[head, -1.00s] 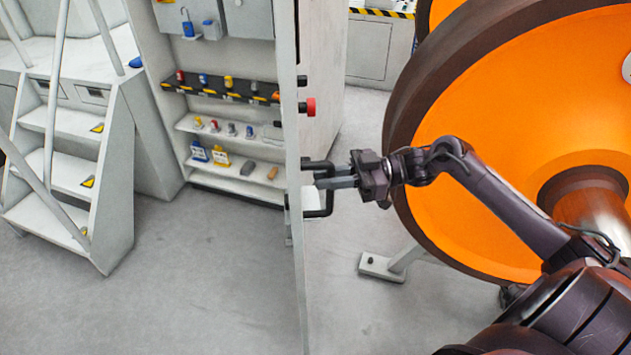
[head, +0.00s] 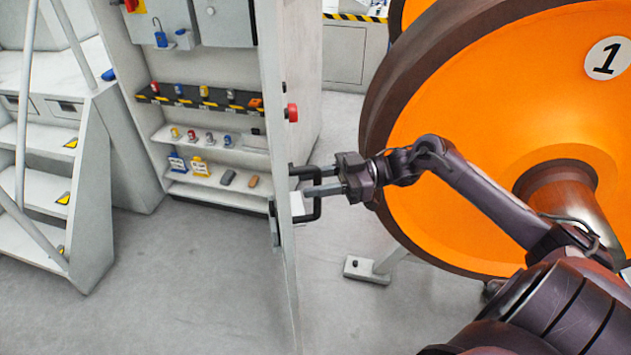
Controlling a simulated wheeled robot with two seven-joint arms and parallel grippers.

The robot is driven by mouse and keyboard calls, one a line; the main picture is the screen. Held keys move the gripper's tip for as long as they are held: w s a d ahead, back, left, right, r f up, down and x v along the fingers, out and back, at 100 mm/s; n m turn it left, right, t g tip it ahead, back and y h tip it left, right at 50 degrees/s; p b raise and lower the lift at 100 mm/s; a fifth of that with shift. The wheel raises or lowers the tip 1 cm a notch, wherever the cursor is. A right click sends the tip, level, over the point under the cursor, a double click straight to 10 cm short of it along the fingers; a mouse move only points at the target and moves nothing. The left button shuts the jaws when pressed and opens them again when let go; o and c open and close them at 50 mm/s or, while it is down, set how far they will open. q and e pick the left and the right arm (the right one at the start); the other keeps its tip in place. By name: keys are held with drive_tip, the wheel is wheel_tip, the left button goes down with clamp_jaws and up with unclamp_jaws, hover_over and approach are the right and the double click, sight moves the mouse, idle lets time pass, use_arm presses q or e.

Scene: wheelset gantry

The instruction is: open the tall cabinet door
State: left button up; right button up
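The tall cabinet (head: 135,75) stands at the left back with its front open and its shelves showing. Its door (head: 285,285) stands swung out towards me, seen almost edge-on. A black U-shaped handle (head: 317,207) sits on the door's right-hand face. My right gripper (head: 312,189) reaches in from the right with its fingers across the handle's upright bar and looks shut on it. The far finger is partly hidden. My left gripper is not in view.
A large orange wheel (head: 480,130) with a dark rim stands close behind my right arm. A grey foot (head: 367,270) rests on the floor below it. White steps (head: 85,200) stand at the left. The floor (head: 190,290) before the cabinet is clear.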

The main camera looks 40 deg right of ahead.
drive_tip(key=b+v, duration=0.2)
drive_tip(key=v, duration=0.6)
idle(0.4)
